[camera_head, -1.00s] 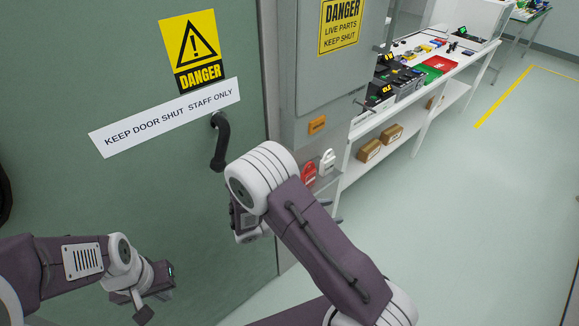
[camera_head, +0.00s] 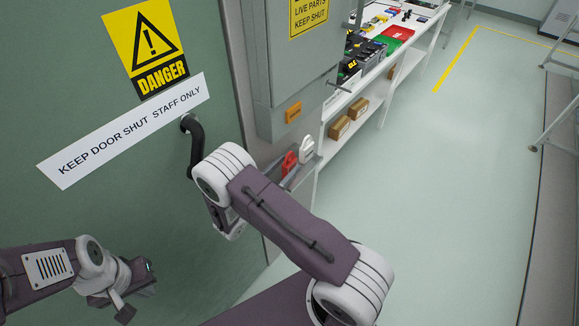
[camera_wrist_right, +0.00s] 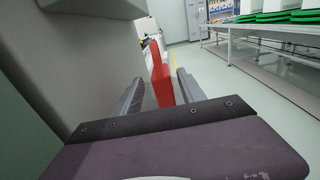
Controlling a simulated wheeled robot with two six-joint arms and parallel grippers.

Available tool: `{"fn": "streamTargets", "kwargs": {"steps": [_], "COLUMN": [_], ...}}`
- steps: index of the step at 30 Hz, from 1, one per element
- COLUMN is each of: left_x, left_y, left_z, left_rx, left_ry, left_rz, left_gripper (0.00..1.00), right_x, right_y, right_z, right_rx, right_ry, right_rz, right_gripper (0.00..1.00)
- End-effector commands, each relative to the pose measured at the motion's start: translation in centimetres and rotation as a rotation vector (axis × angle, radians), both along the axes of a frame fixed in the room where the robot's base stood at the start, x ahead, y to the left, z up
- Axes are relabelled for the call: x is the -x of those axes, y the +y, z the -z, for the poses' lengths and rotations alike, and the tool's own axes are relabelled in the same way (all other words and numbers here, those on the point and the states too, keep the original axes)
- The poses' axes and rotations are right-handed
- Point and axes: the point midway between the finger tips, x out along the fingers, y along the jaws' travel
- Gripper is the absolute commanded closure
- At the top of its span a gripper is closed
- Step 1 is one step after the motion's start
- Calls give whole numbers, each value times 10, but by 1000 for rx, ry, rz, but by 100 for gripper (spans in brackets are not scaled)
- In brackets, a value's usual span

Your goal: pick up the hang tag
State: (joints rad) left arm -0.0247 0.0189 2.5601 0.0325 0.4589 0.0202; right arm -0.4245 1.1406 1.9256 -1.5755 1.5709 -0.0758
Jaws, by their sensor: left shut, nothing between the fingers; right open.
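A red tag-like piece (camera_head: 289,163) and a white one (camera_head: 307,149) are at a small grey ledge below the grey cabinet; I cannot tell which is the hang tag. In the right wrist view the red piece (camera_wrist_right: 161,76) stands upright between the fingers in the picture, with the white one partly behind it. My right gripper (camera_wrist_right: 160,92) is open; contact with the red piece cannot be made out. In the head view my right gripper (camera_head: 232,226) is partly hidden by its own arm. My left gripper (camera_head: 128,292) is shut and empty, low in front of the green door.
The green door (camera_head: 80,110) with its black handle (camera_head: 194,146) is at the left. The grey cabinet (camera_head: 290,75) stands beside it. A white workbench (camera_head: 398,50) with trays and boxes is beyond.

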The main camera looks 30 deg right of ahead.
Motion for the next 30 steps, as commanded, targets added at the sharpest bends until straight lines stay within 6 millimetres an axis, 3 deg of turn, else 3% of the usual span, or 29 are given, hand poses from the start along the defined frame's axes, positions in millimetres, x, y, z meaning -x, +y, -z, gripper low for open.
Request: {"fn": "streamTargets", "kwargs": {"steps": [6,14,20,30], "left_x": [0,0,0,0], "left_y": [0,0,0,0], "left_z": [-5,-5,-5,-6], "left_rx": [0,0,0,0], "left_ry": [0,0,0,0], "left_rz": [0,0,0,0], "left_gripper": [100,100,100,100], "right_x": [-11,-14,-14,-14], "right_y": [-36,-40,-40,-39], "right_z": [5,5,5,3], "right_rx": [-1,-1,-1,0], "right_ry": [0,0,0,-1], "right_rz": [5,1,1,2], "right_gripper": [53,53,100,100]}}
